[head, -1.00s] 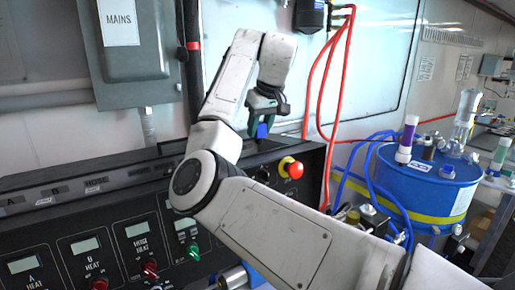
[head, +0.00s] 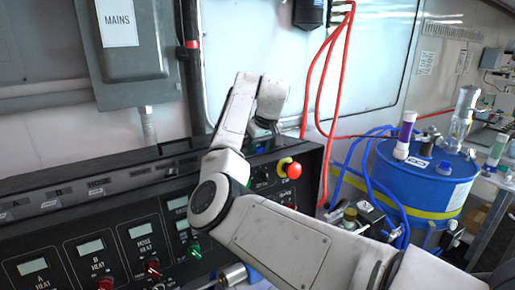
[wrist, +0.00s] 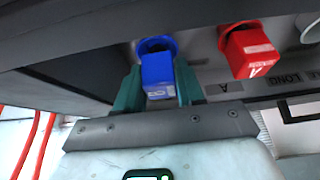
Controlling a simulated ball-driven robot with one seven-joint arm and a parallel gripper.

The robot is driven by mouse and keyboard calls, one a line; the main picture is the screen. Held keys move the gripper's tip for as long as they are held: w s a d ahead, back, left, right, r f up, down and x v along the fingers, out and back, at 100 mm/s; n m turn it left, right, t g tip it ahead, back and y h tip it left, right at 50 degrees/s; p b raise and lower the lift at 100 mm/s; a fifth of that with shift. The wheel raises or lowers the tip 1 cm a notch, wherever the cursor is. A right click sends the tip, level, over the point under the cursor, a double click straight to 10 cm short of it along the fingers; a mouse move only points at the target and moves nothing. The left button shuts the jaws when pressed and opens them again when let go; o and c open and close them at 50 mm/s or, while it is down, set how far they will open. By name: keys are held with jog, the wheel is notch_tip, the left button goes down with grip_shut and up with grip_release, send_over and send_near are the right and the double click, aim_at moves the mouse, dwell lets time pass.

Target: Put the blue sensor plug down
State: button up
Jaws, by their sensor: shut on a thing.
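The blue sensor plug (wrist: 157,70) is between the two green fingers of my gripper (wrist: 158,88) in the wrist view. My gripper is shut on it. The plug's far end meets a round blue collar at a grey labelled surface; I cannot tell whether it is seated there. In the head view my gripper (head: 264,128) is low behind the top of the black console, and the blue plug is hidden.
A red plug (wrist: 250,52) sits to the right of the blue one, above a label "A". The black console (head: 130,235) has a red emergency button (head: 294,170). Red hoses (head: 325,90) hang on the wall. A blue drum (head: 425,185) stands at the right.

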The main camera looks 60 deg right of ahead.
jog(key=o, duration=1.1)
jog(key=shift+o, duration=0.2)
jog(key=b+v, duration=0.2)
jog(key=v, duration=1)
jog(key=shift+w, duration=0.1)
